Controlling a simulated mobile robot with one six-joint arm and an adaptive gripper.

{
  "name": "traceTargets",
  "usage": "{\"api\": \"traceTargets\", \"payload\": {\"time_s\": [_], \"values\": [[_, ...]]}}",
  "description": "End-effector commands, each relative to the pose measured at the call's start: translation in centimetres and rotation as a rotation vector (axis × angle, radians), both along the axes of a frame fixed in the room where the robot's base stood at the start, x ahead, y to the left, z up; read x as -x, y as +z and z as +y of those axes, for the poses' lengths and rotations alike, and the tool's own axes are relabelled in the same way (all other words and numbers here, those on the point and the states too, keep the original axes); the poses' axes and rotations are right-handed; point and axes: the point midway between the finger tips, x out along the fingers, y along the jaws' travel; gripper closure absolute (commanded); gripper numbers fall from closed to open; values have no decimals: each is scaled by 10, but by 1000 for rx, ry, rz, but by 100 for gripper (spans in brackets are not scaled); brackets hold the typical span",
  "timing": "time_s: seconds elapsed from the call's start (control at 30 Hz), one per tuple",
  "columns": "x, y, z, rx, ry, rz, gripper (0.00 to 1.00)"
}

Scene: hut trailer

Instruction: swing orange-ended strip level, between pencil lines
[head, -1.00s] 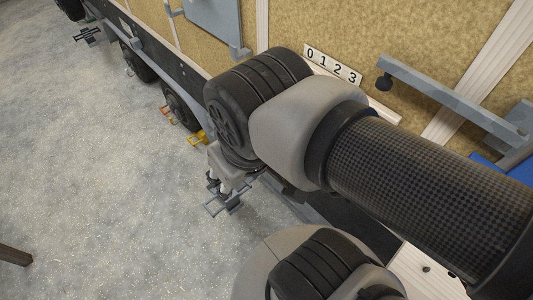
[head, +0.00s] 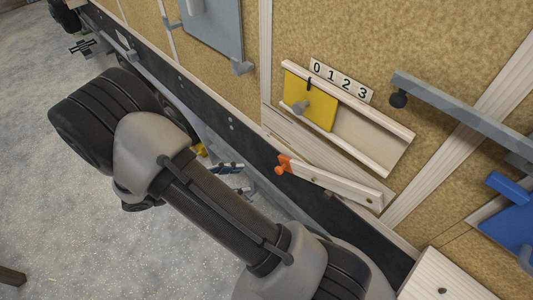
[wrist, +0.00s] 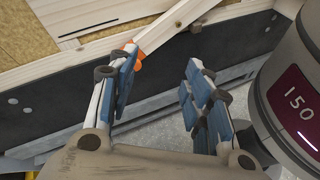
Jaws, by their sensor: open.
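The orange-ended strip (head: 330,184) is pale wood on the wall's lower edge, with a dark fixing at its right end. Its orange end (head: 284,165) hangs low over the black rail, so the strip is tilted against the wall timber. In the wrist view the strip (wrist: 172,26) slopes down to the orange end beside my left fingertip. My gripper (wrist: 160,68) is open and empty, with blue-padded fingers; in the head view it (head: 236,179) is left of the orange end. I cannot tell whether it touches. One dark line (wrist: 90,28) shows on the timber; other lines are not clear.
A yellow sliding panel (head: 311,100) with a grey knob sits in a wooden frame under a 0-1-2-3 scale (head: 341,81). A grey bar (head: 455,112) with a black knob and a blue part (head: 510,215) are at right.

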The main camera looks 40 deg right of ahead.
Motion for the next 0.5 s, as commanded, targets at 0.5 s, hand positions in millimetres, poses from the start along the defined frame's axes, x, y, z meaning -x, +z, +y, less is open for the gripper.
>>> {"api": "traceTargets", "payload": {"time_s": [0.5], "values": [[-2,-140,-6,338,402,325,54]]}}
